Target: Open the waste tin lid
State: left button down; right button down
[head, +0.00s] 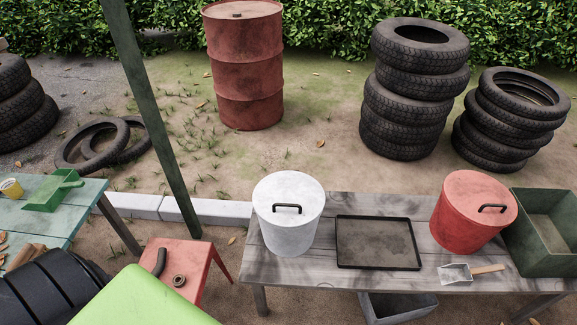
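Two lidded tins stand on the grey wooden table. One is a white tin (287,237) at the table's left, and the other is a red tin (464,237) toward the right. Each has a flat round lid with a dark bar handle. The white lid (301,188) and the red lid (465,190) both sit closed on their tins. I see no label telling which one is the waste tin. Neither of my grippers is in view.
A shallow black tray (377,242) lies between the tins. A scoop (470,272) lies in front of the red tin, and a green bin (546,240) stands to its right. A red stool (180,262) stands left of the table. A green post (150,115) rises behind it.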

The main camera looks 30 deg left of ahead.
aim_at(287, 200)
jog(key=u, duration=0.9)
jog(key=i+j, duration=0.15)
jog(key=i, duration=0.45)
